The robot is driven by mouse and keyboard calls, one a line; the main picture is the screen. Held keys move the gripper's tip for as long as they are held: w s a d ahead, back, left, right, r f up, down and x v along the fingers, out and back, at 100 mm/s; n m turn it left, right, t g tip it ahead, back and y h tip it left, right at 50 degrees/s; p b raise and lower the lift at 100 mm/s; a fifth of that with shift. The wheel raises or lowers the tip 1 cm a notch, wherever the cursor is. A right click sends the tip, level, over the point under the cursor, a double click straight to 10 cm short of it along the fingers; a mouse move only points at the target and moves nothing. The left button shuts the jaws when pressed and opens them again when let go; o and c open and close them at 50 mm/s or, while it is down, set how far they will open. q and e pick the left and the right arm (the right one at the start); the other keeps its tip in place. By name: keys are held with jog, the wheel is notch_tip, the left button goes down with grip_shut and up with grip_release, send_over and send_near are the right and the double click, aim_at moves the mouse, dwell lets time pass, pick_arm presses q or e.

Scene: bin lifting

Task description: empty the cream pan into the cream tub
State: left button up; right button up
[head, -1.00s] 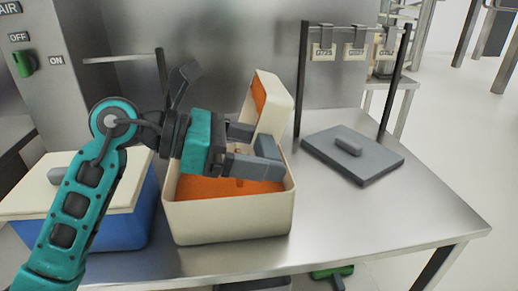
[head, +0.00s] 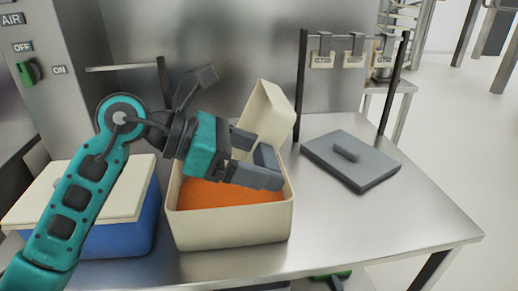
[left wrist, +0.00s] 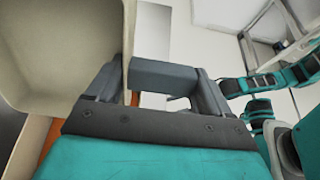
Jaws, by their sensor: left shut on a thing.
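The cream pan (head: 268,110) is tipped up steeply on its side above the back right of the cream tub (head: 230,228). Its visible inside looks bare cream. My left gripper (head: 257,158) is shut on the pan's wall, over the tub. In the left wrist view the pan (left wrist: 62,40) fills the upper left, beside my gripper (left wrist: 160,85). The tub is open and upright on the bench, with orange contents (head: 225,194) spread over its inside. The gripper and pan hide part of the tub's back. My right gripper is not in view.
A blue bin (head: 130,236) with a cream lid (head: 110,202) stands left of the tub, partly behind my arm. A grey lid with a handle (head: 350,160) lies to the right. A rack with hanging tags (head: 352,60) stands behind. The steel bench (head: 400,225) is clear at front right.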

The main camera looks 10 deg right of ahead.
pick_arm(q)
jog(key=shift+r+y, duration=0.3)
jog(key=shift+r, duration=0.15)
jog(key=shift+f+p, duration=0.15)
jog(key=shift+p, duration=0.15)
jog(key=shift+f, duration=0.1)
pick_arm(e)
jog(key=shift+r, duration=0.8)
